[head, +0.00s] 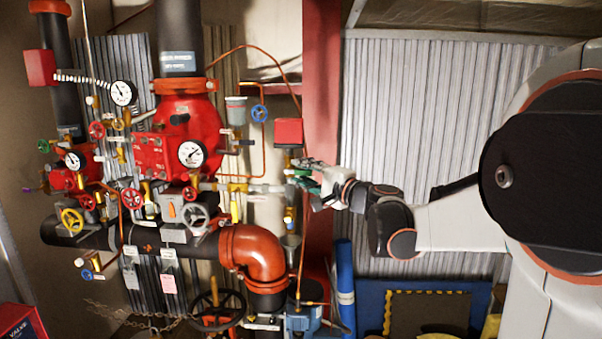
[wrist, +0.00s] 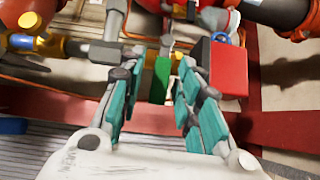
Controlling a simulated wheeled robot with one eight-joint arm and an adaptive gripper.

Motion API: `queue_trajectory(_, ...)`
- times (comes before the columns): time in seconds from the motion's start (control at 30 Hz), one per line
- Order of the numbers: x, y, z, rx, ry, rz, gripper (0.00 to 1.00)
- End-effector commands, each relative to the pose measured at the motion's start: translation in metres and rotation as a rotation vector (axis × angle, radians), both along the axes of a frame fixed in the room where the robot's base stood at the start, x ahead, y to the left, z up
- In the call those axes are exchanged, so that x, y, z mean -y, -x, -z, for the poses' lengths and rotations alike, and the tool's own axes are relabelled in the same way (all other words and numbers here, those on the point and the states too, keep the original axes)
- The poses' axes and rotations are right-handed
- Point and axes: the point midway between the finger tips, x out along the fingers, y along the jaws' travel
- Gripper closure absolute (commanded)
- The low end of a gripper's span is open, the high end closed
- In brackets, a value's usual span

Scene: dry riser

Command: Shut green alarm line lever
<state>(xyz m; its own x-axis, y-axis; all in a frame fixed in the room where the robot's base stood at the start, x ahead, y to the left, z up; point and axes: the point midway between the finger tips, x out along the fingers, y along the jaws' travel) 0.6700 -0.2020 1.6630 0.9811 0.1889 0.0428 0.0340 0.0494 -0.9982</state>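The green lever (wrist: 161,80) shows in the wrist view as a short green bar between my gripper's two teal-padded fingers. My gripper (wrist: 160,66) is open, with a visible gap between the lever and each finger. In the head view my gripper (head: 316,178) reaches from the right to the pipework just below a red box (head: 288,132). There the lever is hard to tell apart from the teal pads. The red box also stands beside the right finger in the wrist view (wrist: 228,69).
A large red valve body (head: 188,122) with gauges and several coloured handwheels and levers crowds the left. A red column (head: 322,110) stands behind my gripper. A blue pipe (head: 345,285) stands below.

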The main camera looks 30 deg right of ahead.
Motion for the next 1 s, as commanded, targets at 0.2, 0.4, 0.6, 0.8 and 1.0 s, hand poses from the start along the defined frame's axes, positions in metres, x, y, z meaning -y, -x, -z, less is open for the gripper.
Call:
queue_trajectory(0.2,-0.0001,-0.0001,0.0001,0.000,0.000,0.000,1.00)
queue_trajectory(0.4,-0.0003,0.0001,-0.0021,-0.014,0.021,0.000,1.00)
queue_trajectory(0.6,-0.0001,0.0001,-0.0033,-0.043,0.063,0.000,1.00)
queue_trajectory(0.8,-0.0002,0.0001,-0.0031,-0.042,0.062,0.000,0.81)
queue_trajectory(1.0,-0.0001,0.0000,-0.0032,-0.042,0.062,0.000,0.67)
